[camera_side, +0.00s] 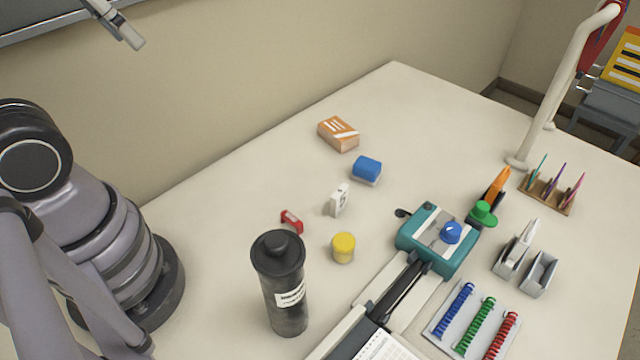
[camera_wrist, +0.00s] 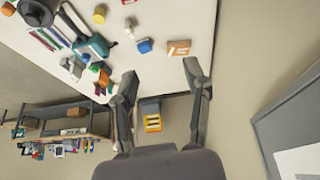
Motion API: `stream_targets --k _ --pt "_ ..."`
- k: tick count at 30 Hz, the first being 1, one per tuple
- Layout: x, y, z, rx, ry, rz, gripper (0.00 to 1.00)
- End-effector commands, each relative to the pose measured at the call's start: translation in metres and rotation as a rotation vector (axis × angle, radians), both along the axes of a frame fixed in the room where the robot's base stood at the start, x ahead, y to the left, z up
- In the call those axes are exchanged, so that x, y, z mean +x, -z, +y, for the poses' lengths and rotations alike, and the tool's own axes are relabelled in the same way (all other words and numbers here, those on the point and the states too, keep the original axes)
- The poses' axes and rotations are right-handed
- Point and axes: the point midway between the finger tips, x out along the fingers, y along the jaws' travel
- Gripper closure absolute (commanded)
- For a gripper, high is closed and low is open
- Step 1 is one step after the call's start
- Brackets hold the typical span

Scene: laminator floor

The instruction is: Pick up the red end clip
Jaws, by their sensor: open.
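The red end clip (camera_side: 291,221) lies on the pale table, just behind the black cylinder (camera_side: 280,285) in the side view. At the top edge of the wrist view, a small red piece (camera_wrist: 129,2) looks like the same clip, mostly cut off. My gripper (camera_wrist: 159,76) is open and empty, its two dark fingers spread wide. It is well above and away from the clip, facing the table edge and the floor beyond. I cannot make out my gripper in the side view.
A yellow pot (camera_side: 343,247), a white clip-like block (camera_side: 339,200), a blue block (camera_side: 367,169) and an orange box (camera_side: 339,134) lie around the clip. The teal laminator (camera_side: 437,240) stands to the right. A wall runs behind the table. Bare table lies left of the clip.

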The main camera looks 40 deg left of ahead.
Motion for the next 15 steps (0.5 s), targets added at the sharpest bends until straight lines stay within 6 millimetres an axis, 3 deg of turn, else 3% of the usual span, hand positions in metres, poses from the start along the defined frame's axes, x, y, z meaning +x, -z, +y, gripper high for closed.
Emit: stream_targets --k 8,15 --pt "0.055 0.048 -0.031 -0.282 -0.125 0.388 0.52" --pt "0.106 0.113 -0.055 -0.573 -0.319 0.71 0.52"
